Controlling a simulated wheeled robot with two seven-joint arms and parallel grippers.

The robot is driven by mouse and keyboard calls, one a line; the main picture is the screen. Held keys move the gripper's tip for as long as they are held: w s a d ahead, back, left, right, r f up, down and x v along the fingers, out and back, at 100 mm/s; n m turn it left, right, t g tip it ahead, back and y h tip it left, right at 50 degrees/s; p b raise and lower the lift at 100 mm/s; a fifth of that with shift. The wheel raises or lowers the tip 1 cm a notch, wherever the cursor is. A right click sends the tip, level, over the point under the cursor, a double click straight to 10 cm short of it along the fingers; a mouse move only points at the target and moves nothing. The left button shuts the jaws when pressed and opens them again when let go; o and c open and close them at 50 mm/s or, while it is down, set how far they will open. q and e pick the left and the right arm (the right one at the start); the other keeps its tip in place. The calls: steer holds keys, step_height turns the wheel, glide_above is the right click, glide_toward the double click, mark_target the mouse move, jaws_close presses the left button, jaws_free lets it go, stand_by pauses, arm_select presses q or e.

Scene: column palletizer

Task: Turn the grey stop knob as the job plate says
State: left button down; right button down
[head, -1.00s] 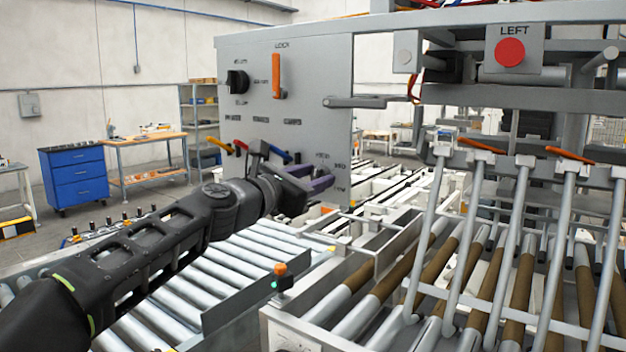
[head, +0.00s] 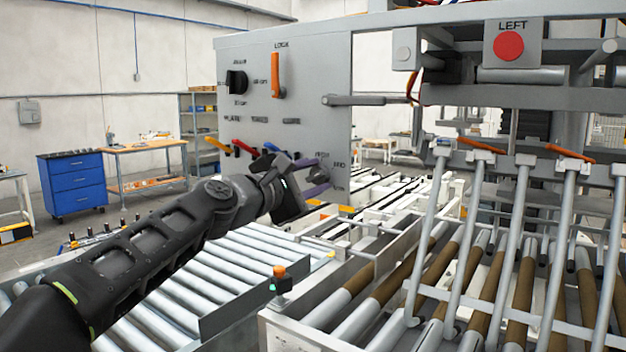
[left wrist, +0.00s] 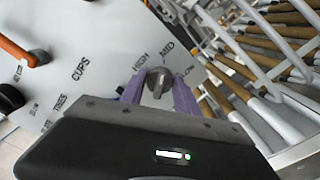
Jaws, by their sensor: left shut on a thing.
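The grey stop knob (head: 322,172) is at the lower right of the grey panel (head: 300,60), beside the labels HIGH, MID and LOW. In the left wrist view the knob (left wrist: 158,82) sits between the purple fingers of my left gripper (left wrist: 158,88). In the head view the left gripper (head: 313,176) reaches the knob from the left and is shut on it. I cannot tell surely which label the knob points to. I cannot make out a job plate with a setting on it. My right gripper is not in view.
The panel also carries a black rotary knob (head: 237,82), an orange LOCK handle (head: 276,75) and yellow, red and blue levers (head: 243,147) close above my left wrist. A grey bar (head: 365,100) juts out above the knob. Rollers (head: 190,285) lie below.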

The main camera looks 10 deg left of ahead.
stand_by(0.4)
arm_select(q)
steer(key=c, duration=0.9)
jaws_free()
steer(key=shift+s, duration=0.1)
steer(key=b+v, duration=0.2)
steer(key=v, duration=0.5)
steer(key=shift+s+b, duration=0.3)
steer(key=shift+a, duration=0.1)
